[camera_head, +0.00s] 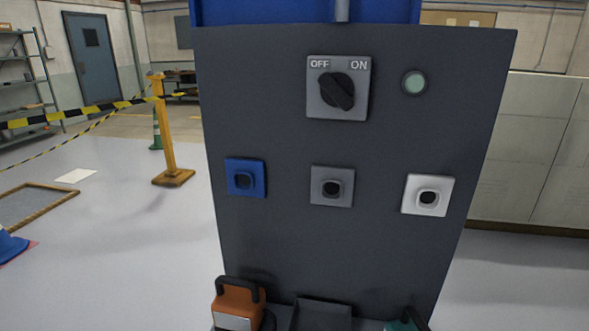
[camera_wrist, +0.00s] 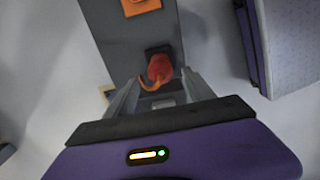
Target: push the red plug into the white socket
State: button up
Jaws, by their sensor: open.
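The white socket (camera_head: 427,196) is at the right of a row of three on the dark grey panel (camera_head: 285,250) in the head view. Its dark opening shows nothing plugged in. The red plug (camera_wrist: 159,67) shows in the wrist view, against a dark block on a grey surface, with an orange-red cord curling from it. My gripper (camera_wrist: 160,78) is open, with one finger on each side of the plug in the picture. Whether the fingers touch it I cannot tell. Neither the red plug nor my gripper shows in the head view.
A blue socket (camera_head: 245,178) and a grey socket (camera_head: 332,187) share the panel, below an OFF/ON knob (camera_head: 337,90) and a pale round lamp (camera_head: 414,83). An orange-bodied device (camera_head: 238,300) with a black handle stands at the panel's foot. A yellow post (camera_head: 165,130) with striped tape stands left.

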jog(key=shift+f, duration=0.15)
notch_tip(320, 180, down, 9)
jog(key=b, duration=0.8)
jog(key=shift+r+p, duration=0.2)
jog(key=shift+p, duration=0.2)
dwell(0.7)
grip_shut()
dwell(0.3)
jog(key=shift+r, duration=0.15)
jog(key=shift+r+p, duration=2.85)
jog(key=shift+p, duration=0.15)
